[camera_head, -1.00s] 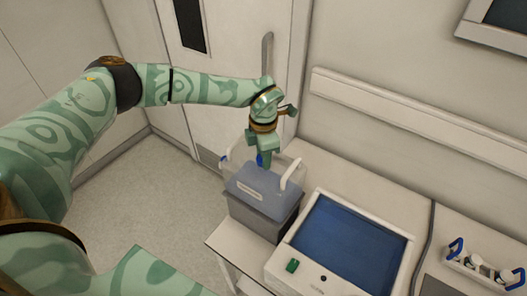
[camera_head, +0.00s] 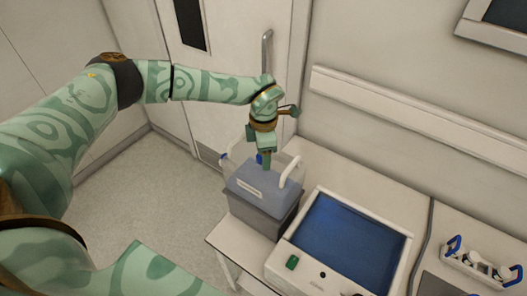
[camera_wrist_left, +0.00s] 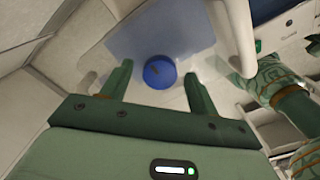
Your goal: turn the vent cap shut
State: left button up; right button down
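The vent cap is a round blue cap (camera_wrist_left: 160,72) with a small dark mark, on top of a clear, pale-blue jug (camera_head: 262,181) with white handles. In the head view only a sliver of the cap (camera_head: 259,158) shows beside my fingers. My left gripper (camera_head: 266,160) points down over the jug top. In the left wrist view the left gripper (camera_wrist_left: 158,74) is open, one finger on each side of the cap. Gaps show between cap and fingers; I cannot tell their height difference. My right gripper is not in view.
The jug sits in a grey bin (camera_head: 262,216) at the left end of the white bench (camera_head: 229,240). A white device with a blue panel (camera_head: 347,243) stands close on the right. A rack with blue-handled parts (camera_head: 482,265) is farther right.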

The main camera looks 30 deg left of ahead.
pick_arm(q)
notch_tip(320, 180, up, 16)
jog(key=b, duration=0.1)
jog(key=shift+r, duration=0.15)
dwell(0.4)
jog(key=shift+s, duration=0.1)
